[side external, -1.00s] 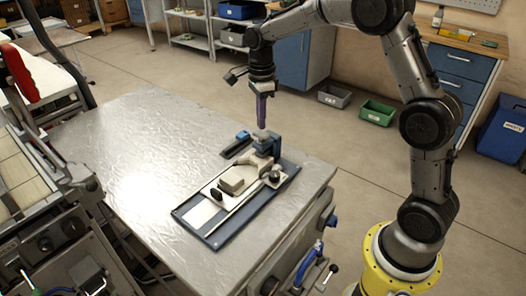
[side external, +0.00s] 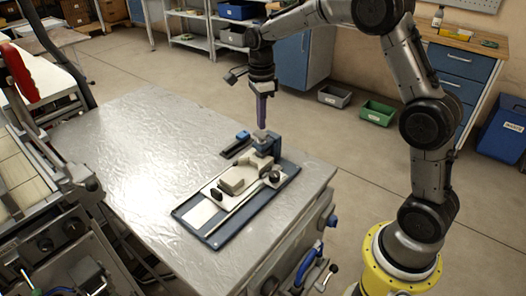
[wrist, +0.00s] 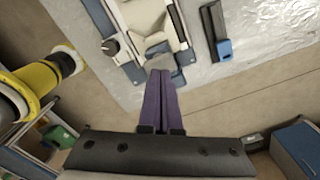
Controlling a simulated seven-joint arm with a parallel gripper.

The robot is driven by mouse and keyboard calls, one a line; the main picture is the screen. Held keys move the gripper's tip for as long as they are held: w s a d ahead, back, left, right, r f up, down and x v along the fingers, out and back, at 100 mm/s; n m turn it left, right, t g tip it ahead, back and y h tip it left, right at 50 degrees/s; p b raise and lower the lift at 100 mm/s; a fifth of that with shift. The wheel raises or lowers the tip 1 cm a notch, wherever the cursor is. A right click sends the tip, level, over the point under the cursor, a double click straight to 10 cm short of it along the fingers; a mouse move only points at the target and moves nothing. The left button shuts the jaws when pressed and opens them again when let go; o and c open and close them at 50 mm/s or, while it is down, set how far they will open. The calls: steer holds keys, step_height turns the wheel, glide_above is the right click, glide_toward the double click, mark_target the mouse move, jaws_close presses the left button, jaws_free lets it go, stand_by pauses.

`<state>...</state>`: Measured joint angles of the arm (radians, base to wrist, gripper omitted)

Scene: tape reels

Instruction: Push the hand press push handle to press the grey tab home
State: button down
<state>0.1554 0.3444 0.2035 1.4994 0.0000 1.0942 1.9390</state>
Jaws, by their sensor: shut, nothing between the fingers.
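The hand press (side external: 268,146) is a blue upright body at the far end of a dark blue base plate (side external: 213,238) on the metal table. A grey block on top, which looks like the push handle (side external: 260,134), lies right under my gripper (side external: 262,126). In the wrist view, the purple fingers of my gripper (wrist: 161,76) are together and empty, their tips at the grey block (wrist: 160,62); I cannot tell whether they touch. A pale block (side external: 232,180) sits on the light carriage in front of the press. I cannot make out the grey tab for certain.
A black knob (side external: 274,177) stands at the right side of the fixture. A dark strip with a blue end (side external: 242,136) lies left of the press. The table (side external: 130,150) is clear to the left. Other equipment stands at the far left.

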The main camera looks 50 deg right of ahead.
mark_target(261, 133)
steer(key=shift+f, duration=1.6)
stand_by(5.7)
steer(key=shift+r, duration=3.6)
